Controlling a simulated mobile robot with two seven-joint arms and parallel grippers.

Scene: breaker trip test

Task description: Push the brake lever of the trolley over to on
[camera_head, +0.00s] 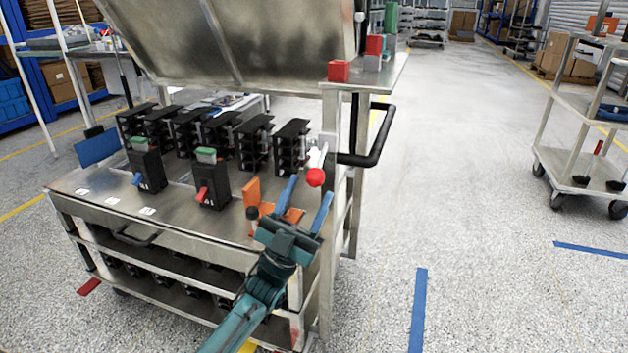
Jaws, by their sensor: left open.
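No on or off marking is readable. My left gripper (311,187) is open, with its two blue fingers pointing up toward the red knob. The knob shows just beyond and between the fingertips; I cannot tell whether they touch. Nothing is held. My right gripper is out of view.
Black breaker units (211,185) and an orange bracket (268,203) stand on the worktop, the bracket close to my left gripper. A black push handle (375,145) sticks out at right. Another cart (570,160) stands far right; the floor between is clear.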

